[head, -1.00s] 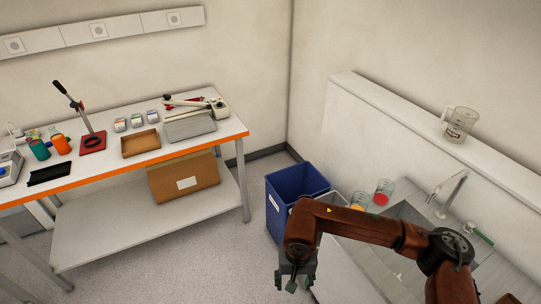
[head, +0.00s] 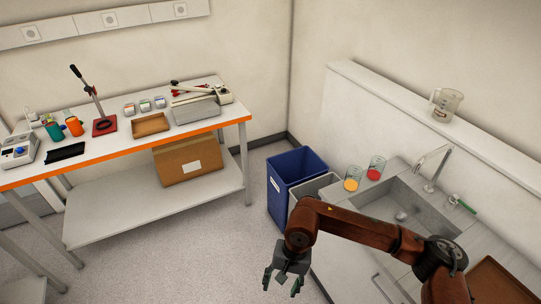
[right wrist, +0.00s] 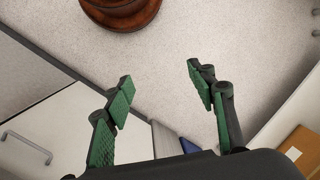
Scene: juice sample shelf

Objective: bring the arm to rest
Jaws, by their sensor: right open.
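My right gripper (head: 283,284) hangs from the brown right arm (head: 350,222), in front of the sink counter and over the floor. Its fingers point down, spread apart and empty. In the right wrist view the green-padded fingers (right wrist: 160,92) are wide apart with only floor between them. My left gripper is not in view.
The sink counter (head: 403,170) with two glass beakers, one holding yellow (head: 352,180) and one red (head: 376,169), stands at right. Blue bin (head: 284,200) and grey bin (head: 308,192) stand beside it. The workbench (head: 110,148) is at left. The floor (head: 180,265) between is clear.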

